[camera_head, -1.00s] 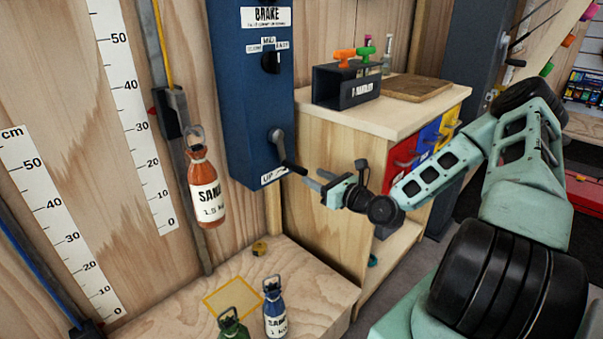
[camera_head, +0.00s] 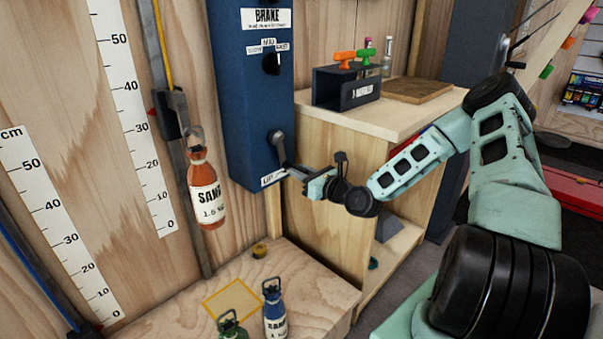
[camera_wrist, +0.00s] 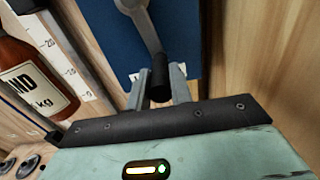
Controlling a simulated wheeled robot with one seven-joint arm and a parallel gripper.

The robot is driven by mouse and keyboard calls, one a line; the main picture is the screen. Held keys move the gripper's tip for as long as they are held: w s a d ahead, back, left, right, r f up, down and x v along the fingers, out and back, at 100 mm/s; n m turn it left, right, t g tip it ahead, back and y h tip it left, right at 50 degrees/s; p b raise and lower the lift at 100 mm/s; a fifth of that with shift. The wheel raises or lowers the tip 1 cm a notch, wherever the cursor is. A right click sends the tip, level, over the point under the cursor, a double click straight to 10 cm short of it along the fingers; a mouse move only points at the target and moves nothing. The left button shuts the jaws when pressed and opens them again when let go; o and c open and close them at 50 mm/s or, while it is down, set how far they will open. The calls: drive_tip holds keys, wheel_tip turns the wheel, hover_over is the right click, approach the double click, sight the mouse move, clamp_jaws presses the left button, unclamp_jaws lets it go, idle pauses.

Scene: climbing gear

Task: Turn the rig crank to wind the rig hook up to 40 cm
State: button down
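The rig crank (camera_head: 278,139) is a grey arm with a black grip on the blue brake box, above the "UP" label. In the wrist view its black grip (camera_wrist: 160,82) lies between my two fingers, which look close against both its sides. My gripper (camera_head: 292,172) reaches the crank from the right and appears shut on the grip. The rig hook (camera_head: 194,136) holds an orange sand bottle (camera_head: 207,185), hanging upright beside the rail. The right-hand centimetre scale (camera_head: 138,110) stands left of the rail.
The brake box (camera_head: 240,90) carries a black knob (camera_head: 271,63). Below, a wooden platform (camera_head: 320,290) bears a blue bottle (camera_head: 274,312), a green bottle (camera_head: 232,325) and a yellow outlined square. A wooden cabinet (camera_head: 345,125) stands close behind my gripper.

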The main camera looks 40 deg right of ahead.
drive_tip(key=shift+s+a+p, duration=0.1)
drive_tip(key=shift+a+p, duration=0.3)
drive_tip(key=shift+a, duration=0.05)
drive_tip(key=s+a+r+m+p, duration=0.1)
drive_tip(key=a+r+m+p, duration=0.4)
drive_tip(key=a+m, duration=0.3)
drive_tip(key=shift+m, duration=1.2)
drive_tip(key=shift+a, duration=0.15)
drive_tip(key=c, duration=1.3)
unclamp_jaws()
drive_tip(key=shift+s, duration=0.1)
drive_tip(key=shift+o, duration=0.2)
